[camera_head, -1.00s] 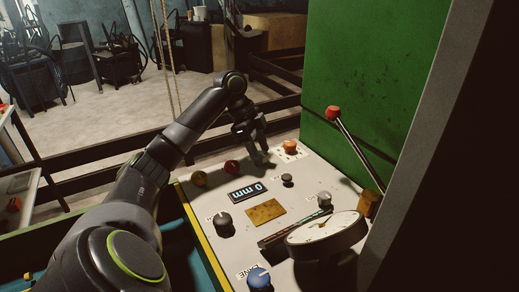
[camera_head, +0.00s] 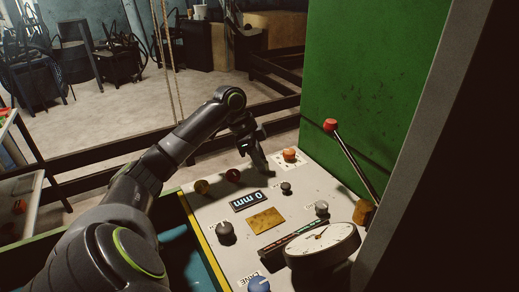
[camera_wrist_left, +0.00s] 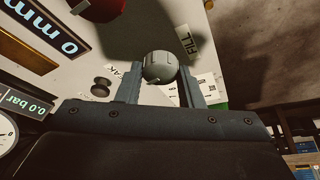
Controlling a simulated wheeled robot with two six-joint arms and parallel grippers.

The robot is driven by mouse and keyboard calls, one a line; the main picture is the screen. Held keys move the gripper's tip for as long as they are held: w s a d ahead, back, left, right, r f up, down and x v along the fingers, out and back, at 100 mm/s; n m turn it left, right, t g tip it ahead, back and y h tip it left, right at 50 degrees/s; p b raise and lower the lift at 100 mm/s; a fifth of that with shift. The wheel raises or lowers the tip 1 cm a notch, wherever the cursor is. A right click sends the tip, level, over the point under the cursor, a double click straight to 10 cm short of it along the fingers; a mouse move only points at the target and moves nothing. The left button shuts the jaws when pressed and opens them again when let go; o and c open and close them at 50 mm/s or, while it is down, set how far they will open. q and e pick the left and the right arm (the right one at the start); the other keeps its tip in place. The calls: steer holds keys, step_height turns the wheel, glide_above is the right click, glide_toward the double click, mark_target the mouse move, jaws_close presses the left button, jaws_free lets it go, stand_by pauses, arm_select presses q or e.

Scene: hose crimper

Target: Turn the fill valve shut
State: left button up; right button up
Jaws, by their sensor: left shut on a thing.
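The fill valve is a round grey knob (camera_wrist_left: 160,67) on the sloping panel (camera_wrist_left: 145,22), with a small label that seems to read FILL (camera_wrist_left: 186,41) beside it in the left wrist view. My left gripper (camera_head: 260,167) is at the far edge of the panel in the head view. Its two fingers (camera_wrist_left: 160,82) stand on either side of the knob in the left wrist view, shut on it. In the head view the gripper hides the knob. My right gripper is in neither view.
The panel also carries a dark red knob (camera_head: 233,175), an orange button (camera_head: 290,154), a 0 mm display (camera_head: 248,201), a black knob (camera_head: 225,231), a blue knob (camera_head: 259,284) and a round gauge (camera_head: 322,243). A red-tipped lever (camera_head: 331,125) rises by the green wall (camera_head: 385,80).

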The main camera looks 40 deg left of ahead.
arm_select(q)
steer(key=n+y+p, duration=0.1)
steer(key=n+p, duration=0.3)
steer(key=p, duration=0.3)
steer(key=n+y+p, duration=0.2)
steer(key=n+p, duration=0.3)
steer(key=p, duration=0.2)
steer(key=n+t+y+p, duration=0.1)
steer(key=n+p, duration=0.3)
steer(key=p, duration=0.3)
steer(key=shift+d+r+y, duration=0.35)
steer(key=shift+y, duration=0.05)
steer(key=shift+f+n+y+p, duration=0.25)
steer(key=shift+n+y+p, duration=0.15)
steer(key=shift+n+p, duration=1.05)
steer(key=o, duration=1)
steer(key=shift+s, duration=0.1)
steer(key=b+v, duration=0.1)
steer(key=v, duration=1.6)
steer(key=shift+r+b, duration=0.15)
steer(key=shift+b, duration=0.2)
